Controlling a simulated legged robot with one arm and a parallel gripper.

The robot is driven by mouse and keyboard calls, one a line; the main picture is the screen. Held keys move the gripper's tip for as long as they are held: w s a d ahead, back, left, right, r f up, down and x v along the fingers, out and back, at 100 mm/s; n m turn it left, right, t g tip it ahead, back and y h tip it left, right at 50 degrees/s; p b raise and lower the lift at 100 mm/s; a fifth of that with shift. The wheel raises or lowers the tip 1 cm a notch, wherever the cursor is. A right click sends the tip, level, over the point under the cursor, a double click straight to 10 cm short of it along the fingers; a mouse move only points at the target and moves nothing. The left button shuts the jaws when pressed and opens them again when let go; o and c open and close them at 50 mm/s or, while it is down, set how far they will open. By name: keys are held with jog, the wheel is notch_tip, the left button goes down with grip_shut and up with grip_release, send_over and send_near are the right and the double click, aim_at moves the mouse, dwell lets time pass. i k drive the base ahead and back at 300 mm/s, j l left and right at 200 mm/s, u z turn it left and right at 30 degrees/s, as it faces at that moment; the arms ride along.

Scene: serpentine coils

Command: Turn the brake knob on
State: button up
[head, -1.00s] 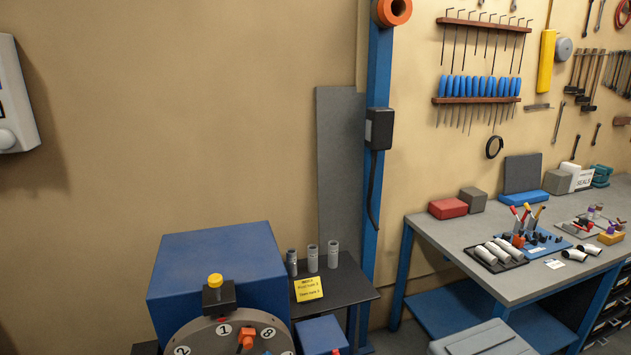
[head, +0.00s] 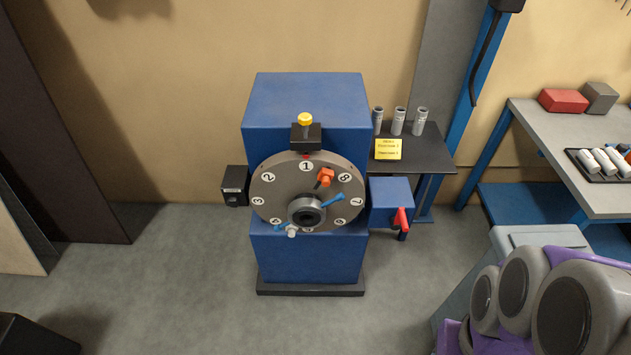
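A blue machine (head: 305,100) stands against the wall with a round grey dial plate (head: 270,205) on its front, marked with numbers. The 1 is at the top, under a black block (head: 298,137) with a yellow knob (head: 305,119). A red handle (head: 402,219) sits on a small blue box (head: 390,193) at the machine's right side. A small black box (head: 235,186) is on its left side. I cannot tell which of these is the brake knob. An orange piece (head: 325,177) and a grey hub (head: 306,212) are on the dial. My gripper is not visible.
A dark side table (head: 425,148) with several grey cylinders and a yellow note (head: 388,149) stands right of the machine. A workbench (head: 545,140) is farther right. A grey box (head: 540,238) stands before it. The floor in front of the machine is clear.

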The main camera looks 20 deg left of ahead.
aim_at(234, 202)
jog(key=u, duration=1.65)
jog(key=i+l+z, duration=0.2)
jog(key=i+z, duration=0.2)
jog(key=i, duration=0.15)
